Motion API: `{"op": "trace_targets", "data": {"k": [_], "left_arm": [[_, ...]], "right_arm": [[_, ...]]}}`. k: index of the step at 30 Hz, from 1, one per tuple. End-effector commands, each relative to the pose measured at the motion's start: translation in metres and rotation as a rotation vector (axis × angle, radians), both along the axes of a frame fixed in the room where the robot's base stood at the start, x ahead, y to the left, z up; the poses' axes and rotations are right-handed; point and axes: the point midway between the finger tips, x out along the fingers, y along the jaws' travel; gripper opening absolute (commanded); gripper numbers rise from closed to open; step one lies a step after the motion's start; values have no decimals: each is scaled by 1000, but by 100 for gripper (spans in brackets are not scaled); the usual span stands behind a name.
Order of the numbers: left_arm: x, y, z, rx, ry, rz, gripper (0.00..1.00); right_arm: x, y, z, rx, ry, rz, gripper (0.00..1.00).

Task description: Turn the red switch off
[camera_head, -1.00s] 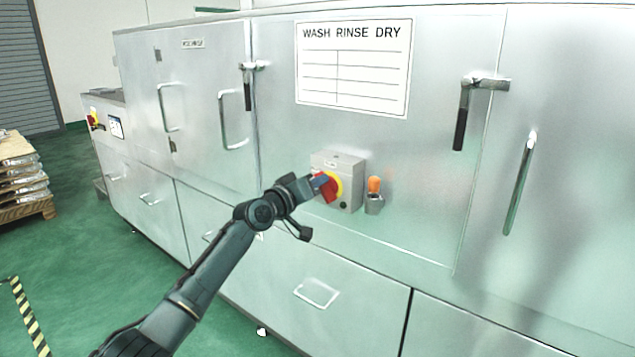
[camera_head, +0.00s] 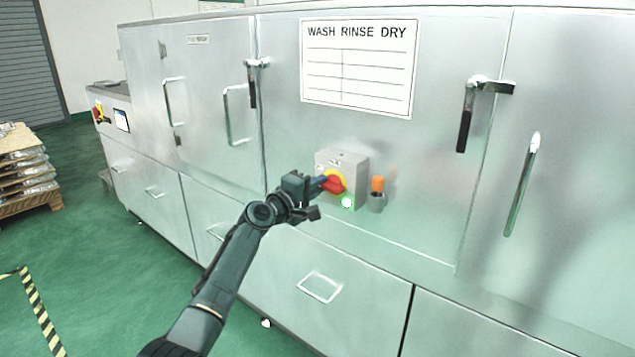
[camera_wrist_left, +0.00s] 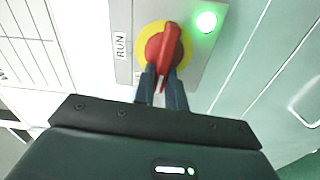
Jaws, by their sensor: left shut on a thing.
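The red switch (camera_head: 335,186) is a rotary handle on a yellow disc (camera_head: 340,176), mounted on a grey box (camera_head: 345,164) on the machine's front. My left gripper (camera_head: 319,184) reaches it from the left and is shut on the handle. In the left wrist view the red handle (camera_wrist_left: 168,45) shows with its lower end between the two fingers (camera_wrist_left: 162,84). A "RUN" label (camera_wrist_left: 121,46) is beside the yellow disc. A lamp (camera_wrist_left: 206,22) on the box glows green, also in the head view (camera_head: 347,202). My right gripper is not in view.
An orange-topped fitting (camera_head: 377,190) sticks out just right of the box. Door handles (camera_head: 466,115) project from the steel front (camera_head: 430,190). A pallet with stacked goods (camera_head: 28,170) stands at the far left. The green floor (camera_head: 110,270) at left is open.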

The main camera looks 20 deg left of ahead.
Motion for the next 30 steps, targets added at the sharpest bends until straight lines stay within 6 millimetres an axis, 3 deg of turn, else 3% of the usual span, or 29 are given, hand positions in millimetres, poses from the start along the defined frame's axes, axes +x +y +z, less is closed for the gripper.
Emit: {"op": "trace_targets", "data": {"k": [23, 24, 30], "left_arm": [[0, 0, -3, -105, 39, 0, 0], [0, 0, -3, -105, 39, 0, 14], [0, 0, -3, -102, 38, 0, 30]], "right_arm": [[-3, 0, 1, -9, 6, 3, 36], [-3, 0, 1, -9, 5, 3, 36], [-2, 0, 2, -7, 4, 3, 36]]}}
